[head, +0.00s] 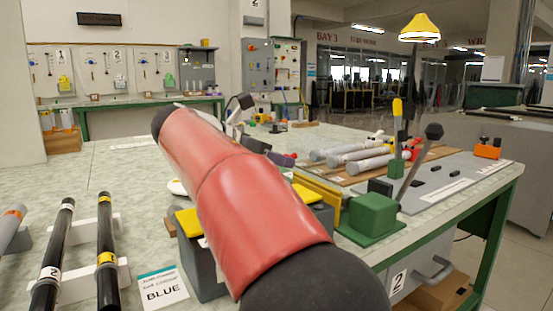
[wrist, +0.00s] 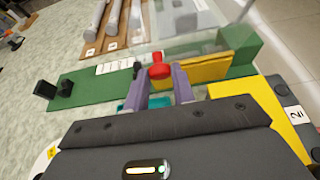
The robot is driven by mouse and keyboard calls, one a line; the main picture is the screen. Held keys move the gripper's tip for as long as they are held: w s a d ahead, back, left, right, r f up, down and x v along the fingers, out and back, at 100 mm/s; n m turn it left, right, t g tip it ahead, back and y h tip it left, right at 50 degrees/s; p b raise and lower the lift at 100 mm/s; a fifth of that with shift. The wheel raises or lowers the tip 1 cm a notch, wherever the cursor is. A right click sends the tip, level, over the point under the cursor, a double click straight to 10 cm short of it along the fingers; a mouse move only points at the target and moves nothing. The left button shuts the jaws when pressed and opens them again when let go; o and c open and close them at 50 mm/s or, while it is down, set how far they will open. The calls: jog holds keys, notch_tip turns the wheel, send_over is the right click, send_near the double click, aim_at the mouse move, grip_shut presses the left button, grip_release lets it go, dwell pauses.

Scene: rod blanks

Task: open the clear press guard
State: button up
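In the wrist view, the clear press guard (wrist: 205,46) is a see-through panel over the green press base (wrist: 95,86) and the yellow plate (wrist: 205,70). A red knob (wrist: 160,68) stands at its near edge. The purple fingers of my gripper (wrist: 160,76) are apart, one on each side of the knob at its near end. I cannot tell whether they touch it. In the head view, the press's green block (head: 375,212) and grey lever (head: 420,160) stand right of my red arm.
Several grey rods (head: 355,155) lie on a wooden rack behind the press. Black rods (head: 107,240) rest on white supports at the left, near a BLUE card (head: 162,287). A yellow-topped dark block (head: 190,222) stands beside my arm. The bench at back left is fairly clear.

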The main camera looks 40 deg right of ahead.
grip_shut()
jog(key=shift+a+f+h, duration=0.35)
jog(key=shift+f+h, duration=0.1)
jog(key=shift+h, duration=0.35)
jog(key=o, duration=0.9)
grip_release()
jog(key=shift+c, duration=0.2)
jog(key=shift+a, duration=0.1)
